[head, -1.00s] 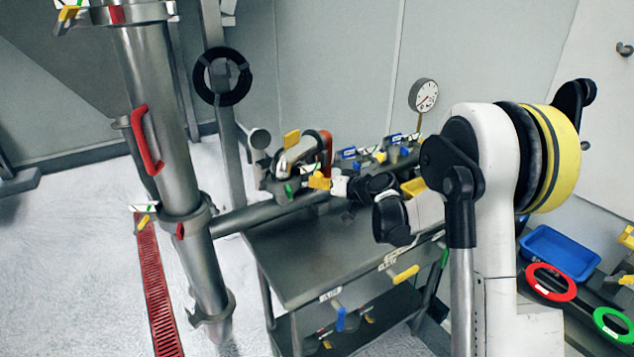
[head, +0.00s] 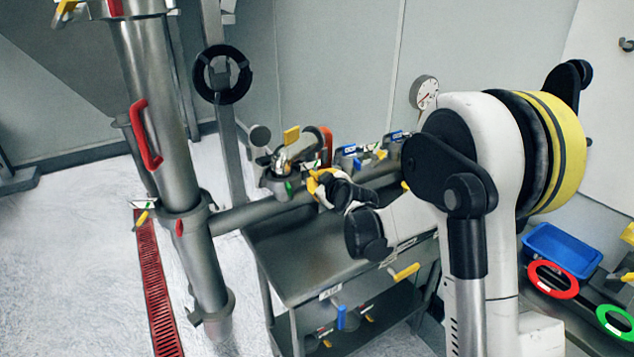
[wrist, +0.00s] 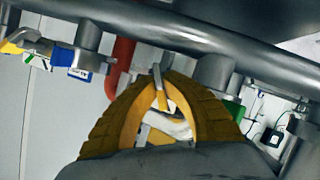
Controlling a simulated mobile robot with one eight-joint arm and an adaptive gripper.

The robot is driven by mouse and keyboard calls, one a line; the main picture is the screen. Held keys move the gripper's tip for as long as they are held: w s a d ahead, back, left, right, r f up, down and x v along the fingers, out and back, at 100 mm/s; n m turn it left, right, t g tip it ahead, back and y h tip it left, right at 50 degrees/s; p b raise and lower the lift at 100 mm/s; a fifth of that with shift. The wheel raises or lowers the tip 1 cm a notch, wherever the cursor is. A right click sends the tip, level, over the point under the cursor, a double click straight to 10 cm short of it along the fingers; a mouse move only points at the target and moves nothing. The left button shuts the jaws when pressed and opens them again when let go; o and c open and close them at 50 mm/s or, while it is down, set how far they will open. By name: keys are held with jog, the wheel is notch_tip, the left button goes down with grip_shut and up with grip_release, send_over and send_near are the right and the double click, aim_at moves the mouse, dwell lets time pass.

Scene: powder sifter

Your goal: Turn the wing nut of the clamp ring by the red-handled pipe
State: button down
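The upright steel pipe (head: 178,170) on the left carries a red handle (head: 146,135). Below the handle, a clamp ring (head: 188,217) circles the pipe, with a yellow wing nut (head: 142,219) sticking out on its left. My gripper (head: 314,183) is to the right of this clamp, close to the horizontal pipe's fittings and apart from the wing nut. In the wrist view, my gripper's yellow and dark fingers (wrist: 160,82) curve towards each other at the tips. Whether they meet or hold anything is unclear.
A horizontal pipe (head: 255,212) with several fittings, yellow and blue levers and a red-orange loop (head: 327,146) runs above a steel table (head: 290,262). A red bar (wrist: 121,66) shows in the wrist view. A blue tray (head: 562,250) is at right.

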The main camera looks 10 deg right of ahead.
jog(key=shift+n+t+h+b, duration=0.4)
jog(key=shift+n+h, duration=0.1)
jog(key=shift+n, duration=0.4)
jog(key=c, duration=1.6)
grip_release()
jog(key=shift+o, duration=0.2)
jog(key=v, duration=1.2)
jog(key=shift+a+f, duration=0.1)
